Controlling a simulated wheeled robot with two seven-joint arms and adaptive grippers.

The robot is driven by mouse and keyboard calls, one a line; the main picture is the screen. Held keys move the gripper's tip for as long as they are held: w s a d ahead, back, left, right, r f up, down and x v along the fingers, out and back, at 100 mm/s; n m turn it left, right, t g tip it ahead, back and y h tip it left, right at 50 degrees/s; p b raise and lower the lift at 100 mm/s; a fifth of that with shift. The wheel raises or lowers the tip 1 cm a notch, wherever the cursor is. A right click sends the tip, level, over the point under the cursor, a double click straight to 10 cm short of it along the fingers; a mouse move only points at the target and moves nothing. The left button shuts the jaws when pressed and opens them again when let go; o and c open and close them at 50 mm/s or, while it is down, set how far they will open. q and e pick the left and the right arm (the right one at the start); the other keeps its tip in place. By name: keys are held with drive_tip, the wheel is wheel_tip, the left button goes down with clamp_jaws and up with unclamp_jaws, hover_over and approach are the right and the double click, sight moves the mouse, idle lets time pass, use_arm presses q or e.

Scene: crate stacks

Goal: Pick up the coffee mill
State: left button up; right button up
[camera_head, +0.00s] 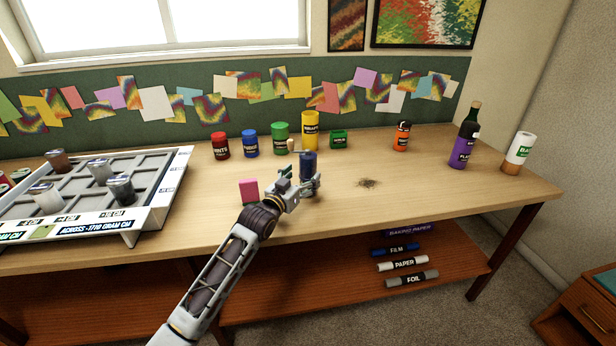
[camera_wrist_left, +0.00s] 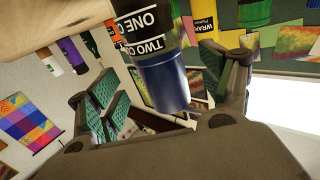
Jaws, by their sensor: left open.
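A dark blue cylinder (camera_head: 308,161), which appears to be the coffee mill, stands upright near the middle of the table. In the left wrist view its blue end (camera_wrist_left: 166,88) and a black band with white "ONE C…" and "TWO CU…" lettering show large. My left gripper (camera_head: 302,182) is open at the cylinder, with a green-padded finger on either side of it in the wrist view. Whether the pads touch it I cannot tell. The gripper hides its lower part in the head view. My right gripper is not in view.
A pink block (camera_head: 248,190) stands just left of my gripper. Red (camera_head: 220,146), blue (camera_head: 251,143), green (camera_head: 280,138) and yellow (camera_head: 310,130) containers stand behind. An orange jar (camera_head: 401,137) and purple bottle (camera_head: 465,140) stand right. A compartment tray (camera_head: 150,212) fills the left.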

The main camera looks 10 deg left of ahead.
sight(304, 174)
use_arm(q)
drive_tip(key=shift+b+x, duration=0.3)
drive_tip(key=shift+x, duration=1.05)
drive_tip(key=shift+w, duration=0.3)
drive_tip(key=shift+w+d+r, duration=0.1)
drive_tip(key=shift+w+d, duration=0.15)
drive_tip(key=shift+w, duration=0.25)
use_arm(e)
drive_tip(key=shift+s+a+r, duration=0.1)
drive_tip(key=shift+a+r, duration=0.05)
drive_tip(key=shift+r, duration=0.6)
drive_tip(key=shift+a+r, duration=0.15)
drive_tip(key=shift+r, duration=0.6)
use_arm(q)
drive_tip(key=shift+c, duration=0.5)
drive_tip(key=c, duration=1.3)
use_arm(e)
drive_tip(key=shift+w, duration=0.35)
use_arm(q)
drive_tip(key=shift+o, duration=0.2)
drive_tip(key=shift+r, duration=0.15)
